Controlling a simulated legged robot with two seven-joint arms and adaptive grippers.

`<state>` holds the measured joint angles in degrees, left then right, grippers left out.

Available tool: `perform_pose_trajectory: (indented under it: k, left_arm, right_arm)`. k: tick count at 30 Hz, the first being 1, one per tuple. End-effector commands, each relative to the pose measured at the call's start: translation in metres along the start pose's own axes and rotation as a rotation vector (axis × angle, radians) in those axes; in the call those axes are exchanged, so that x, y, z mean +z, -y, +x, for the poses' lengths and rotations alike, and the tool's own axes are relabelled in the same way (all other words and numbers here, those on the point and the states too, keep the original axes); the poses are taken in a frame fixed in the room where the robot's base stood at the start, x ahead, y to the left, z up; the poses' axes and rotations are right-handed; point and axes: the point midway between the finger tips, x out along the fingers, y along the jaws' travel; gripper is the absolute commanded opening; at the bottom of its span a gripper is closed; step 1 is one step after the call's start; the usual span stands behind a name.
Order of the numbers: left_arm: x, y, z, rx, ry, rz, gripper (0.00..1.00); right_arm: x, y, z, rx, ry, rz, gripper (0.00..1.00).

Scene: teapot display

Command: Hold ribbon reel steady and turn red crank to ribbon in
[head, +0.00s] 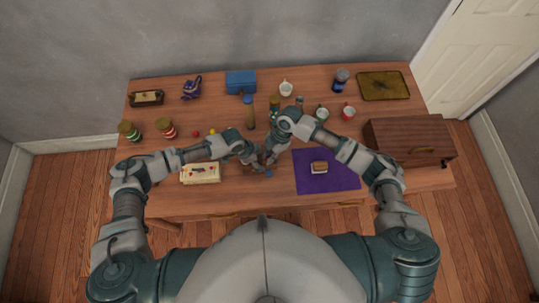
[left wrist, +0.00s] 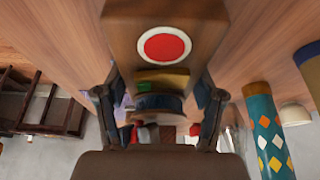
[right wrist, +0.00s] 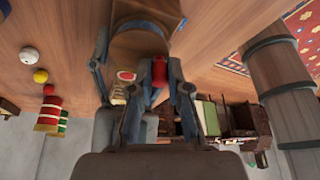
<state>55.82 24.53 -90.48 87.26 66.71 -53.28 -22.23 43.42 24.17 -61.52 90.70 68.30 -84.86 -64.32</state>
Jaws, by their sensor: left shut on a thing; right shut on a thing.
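The ribbon reel is mostly hidden under my grippers in the head view. In the left wrist view a wooden part of the ribbon reel (left wrist: 190,20) with a red-and-white disc fills the top middle. My left gripper (head: 254,159) is shut on the reel, its fingers on either side of the wood. In the right wrist view the red crank (right wrist: 159,72) shows as a short red handle between the fingers, below a brown wooden part. My right gripper (head: 269,158) is shut on the red crank, close beside the left one. Their contact points are partly hidden.
A purple cloth (head: 310,182) with a small brown-and-white item lies right of the grippers. A card stack (head: 200,173) lies to the left. A wooden box (head: 405,142) stands at right. Cups, jars and a blue box (head: 241,82) stand toward the back.

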Motion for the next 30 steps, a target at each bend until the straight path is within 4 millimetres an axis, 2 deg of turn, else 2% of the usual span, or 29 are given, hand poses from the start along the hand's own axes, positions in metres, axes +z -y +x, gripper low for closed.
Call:
perform_pose_trajectory:
  k: [30]
  left_arm:
    - [-0.003,-0.003,0.0,0.006,-0.005,0.004,0.17]
  right_arm:
    - [-0.013,-0.013,0.004,0.343,-0.004,0.843,0.0]
